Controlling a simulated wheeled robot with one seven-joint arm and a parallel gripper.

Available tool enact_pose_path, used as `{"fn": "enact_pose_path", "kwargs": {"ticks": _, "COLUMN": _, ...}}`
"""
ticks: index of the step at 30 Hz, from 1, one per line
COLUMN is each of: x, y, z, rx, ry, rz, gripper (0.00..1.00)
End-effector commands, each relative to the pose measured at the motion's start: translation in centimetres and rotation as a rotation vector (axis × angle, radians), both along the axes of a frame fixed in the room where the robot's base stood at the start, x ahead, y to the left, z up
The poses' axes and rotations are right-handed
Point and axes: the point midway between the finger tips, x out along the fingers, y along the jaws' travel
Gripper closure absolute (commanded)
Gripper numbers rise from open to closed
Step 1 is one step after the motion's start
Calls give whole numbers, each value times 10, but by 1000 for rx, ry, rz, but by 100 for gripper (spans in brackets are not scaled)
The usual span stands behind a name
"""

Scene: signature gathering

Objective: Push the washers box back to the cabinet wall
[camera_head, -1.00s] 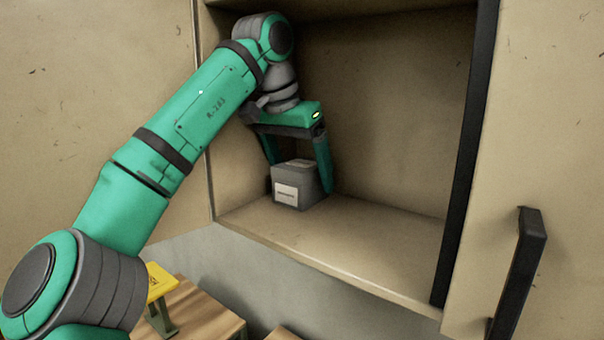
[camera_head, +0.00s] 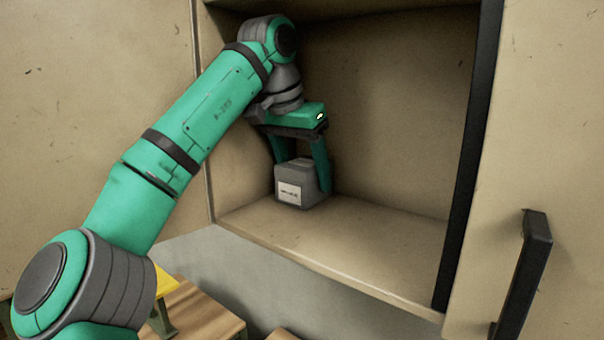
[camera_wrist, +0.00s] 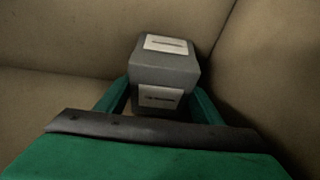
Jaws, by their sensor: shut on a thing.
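The washers box (camera_head: 301,183) is a small grey box with a white label on its front. It stands upright on the cabinet floor (camera_head: 350,235), toward the left inside the cabinet. In the wrist view the box (camera_wrist: 165,70) shows white labels on its top and front, too small to read. My gripper (camera_head: 304,180) reaches down over the box with its green fingers on either side, shut on it. In the wrist view the fingers (camera_wrist: 163,95) flank the box. The cabinet back wall (camera_head: 390,110) is behind the box; any gap between them is hard to judge.
The cabinet's left side wall (camera_head: 205,110) is close to my arm. A dark-edged door with a black handle (camera_head: 523,270) stands at the right. The cabinet floor right of the box is clear. Below are a wooden surface (camera_head: 205,312) and a yellow item (camera_head: 163,280).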

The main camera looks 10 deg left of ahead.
Motion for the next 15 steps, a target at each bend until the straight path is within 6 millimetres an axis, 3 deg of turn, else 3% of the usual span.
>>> {"fn": "enact_pose_path", "kwargs": {"ticks": 15, "x": 10, "y": -7, "z": -1, "rx": -2, "ry": -4, "rz": 1, "gripper": 68}}
